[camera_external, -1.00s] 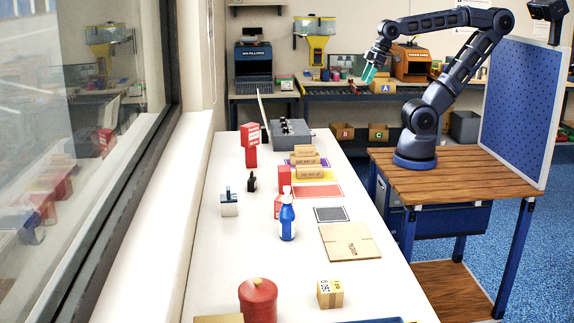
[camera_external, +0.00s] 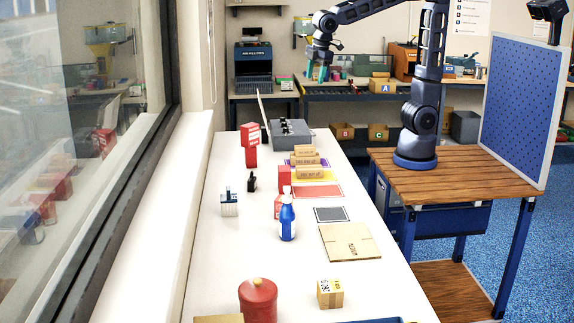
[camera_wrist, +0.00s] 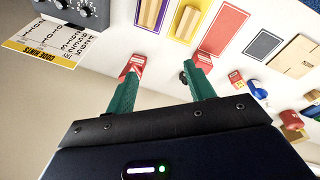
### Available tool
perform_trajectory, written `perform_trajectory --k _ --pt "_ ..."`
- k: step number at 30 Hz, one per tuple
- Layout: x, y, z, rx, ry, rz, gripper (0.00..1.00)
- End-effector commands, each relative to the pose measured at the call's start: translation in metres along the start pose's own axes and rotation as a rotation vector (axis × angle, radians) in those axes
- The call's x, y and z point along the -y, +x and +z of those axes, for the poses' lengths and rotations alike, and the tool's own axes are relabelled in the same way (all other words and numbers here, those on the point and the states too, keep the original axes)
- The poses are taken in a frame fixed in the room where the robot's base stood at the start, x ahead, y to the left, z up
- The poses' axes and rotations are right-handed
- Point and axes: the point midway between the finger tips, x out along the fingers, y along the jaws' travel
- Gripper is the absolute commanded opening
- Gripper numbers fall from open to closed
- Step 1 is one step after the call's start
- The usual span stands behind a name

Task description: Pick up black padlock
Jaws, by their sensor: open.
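A small black object that looks like the black padlock (camera_external: 252,181) stands on the white bench, left of the red boxes. In the wrist view a small dark shape, probably the same padlock (camera_wrist: 183,77), shows beside the inner side of the right finger, partly hidden by it. My gripper (camera_external: 317,73) is high above the far end of the bench, well away from the padlock. In the wrist view its two green fingers are apart (camera_wrist: 168,66), with nothing held between them.
A grey control box (camera_external: 291,133) is at the bench's far end. A red canister (camera_external: 258,300) and small carton (camera_external: 330,293) stand nearer. The window wall borders the left.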

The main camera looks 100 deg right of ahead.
Motion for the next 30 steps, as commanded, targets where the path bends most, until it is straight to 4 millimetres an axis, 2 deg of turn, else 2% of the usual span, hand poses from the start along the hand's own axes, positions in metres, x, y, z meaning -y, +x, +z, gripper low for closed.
perform_trajectory --k 3,14,23,30 --pt "-0.002 0.015 -0.033 0.037 -0.074 -0.001 0.54" --pt "0.001 0.068 -0.128 0.136 -0.296 -0.003 0.54" --pt "0.017 0.129 -0.201 0.218 -0.479 -0.010 0.54" --pt "0.039 0.188 -0.252 0.285 -0.626 -0.017 0.54"
